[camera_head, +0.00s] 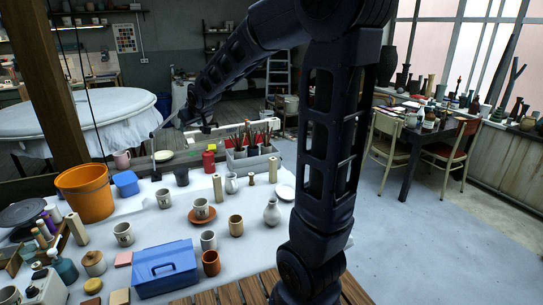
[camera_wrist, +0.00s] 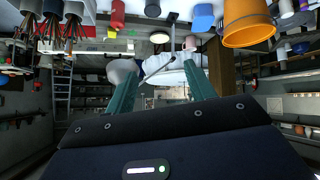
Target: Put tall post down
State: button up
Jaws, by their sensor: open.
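My gripper (camera_wrist: 160,68) is open in the wrist view, with its two teal fingers apart and no post between them. In the head view my forearm reaches over the far side of the worktable, and the fingers are too small to make out. Several pale posts stand upright on the table in the head view: one post (camera_head: 217,188) in the middle, another post (camera_head: 273,169) by the grey caddy, and a thicker post (camera_head: 77,229) at the left. I cannot tell which is the tall post. All are apart from my gripper.
The white worktable (camera_head: 150,215) holds an orange bucket (camera_head: 84,192), a blue toolbox (camera_head: 165,268), a grey brush caddy (camera_head: 250,163), a red canister (camera_head: 209,161) and several cups. Bare patches lie between the cups. A wooden pillar (camera_head: 50,85) rises at the left.

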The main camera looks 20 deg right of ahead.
jog(key=s+d+r+m+g+h, duration=0.1)
jog(key=s+d+m+g+h, duration=0.15)
jog(key=s+d, duration=1.1)
jog(key=s+d+f+m+g, duration=0.1)
jog(key=s+d, duration=0.1)
jog(key=s, duration=0.7)
jog(key=s+d+f+m+g, duration=0.1)
jog(key=s+d, duration=0.1)
jog(key=s, duration=0.7)
jog(key=shift+s+d+f+m, duration=0.15)
jog(key=shift+d+f+m, duration=0.2)
jog(key=shift+d+f, duration=0.05)
